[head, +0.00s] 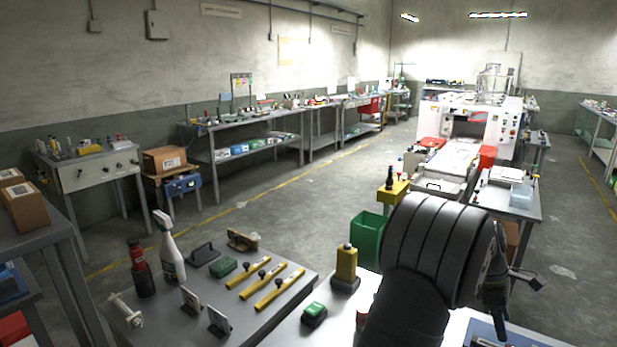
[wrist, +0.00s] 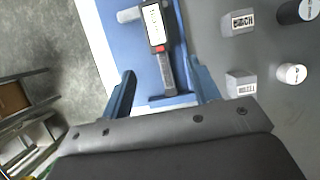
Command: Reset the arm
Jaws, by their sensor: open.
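My gripper (wrist: 162,68) is open, with its two blue fingers apart in the wrist view. In the wrist view, a grey and black handheld device (wrist: 158,40) with a pale display and a red button lies on a blue mat or tray (wrist: 112,40), in line with the gap between the fingers. I cannot tell how far below the fingers it is. In the head view, my dark ribbed arm rises at the lower right, with my gripper (head: 496,295) hanging at its right side. The blue surface (head: 505,330) shows partly at the bottom edge. Nothing is seen held.
Two labelled grey blocks (wrist: 238,22) (wrist: 240,84) and a white-ended cylinder (wrist: 291,73) stand right of the blue surface. In the head view, a green bin (head: 368,238), a yellow post (head: 346,264) and a bench with a spray bottle (head: 171,255) lie left of my arm.

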